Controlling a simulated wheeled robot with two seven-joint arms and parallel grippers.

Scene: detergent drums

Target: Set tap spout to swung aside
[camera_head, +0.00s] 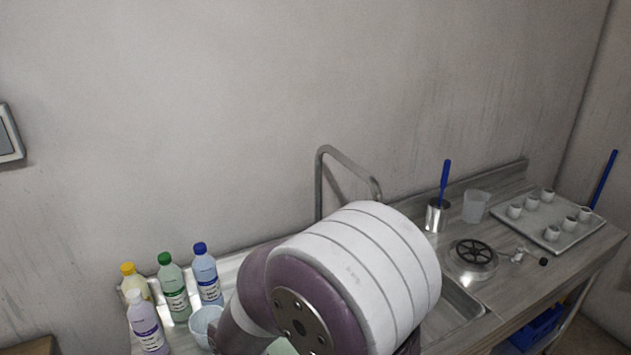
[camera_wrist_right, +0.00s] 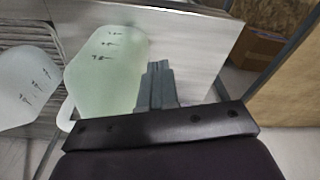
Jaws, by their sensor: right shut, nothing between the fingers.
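The tap spout (camera_head: 348,165) is a bent grey metal tube in the head view. It rises at the back of the counter near the wall, and its upper part slopes down to the right. Its base and lower end are hidden behind my large white and purple arm link. My right gripper (camera_wrist_right: 156,72) shows in the right wrist view with its grey fingers together and nothing between them. The tap is not visible in that view, and the gripper is hidden in the head view, so I cannot tell their distance. My left gripper is not in view.
A pale green graduated jug (camera_wrist_right: 105,80) is just behind the right fingers; another translucent container (camera_wrist_right: 22,85) is left of it. Several bottles (camera_head: 174,288) stand left. A sink edge (camera_head: 460,300), gas burner (camera_head: 473,256), metal cup (camera_head: 436,217) and tray of cups (camera_head: 548,232) are right.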

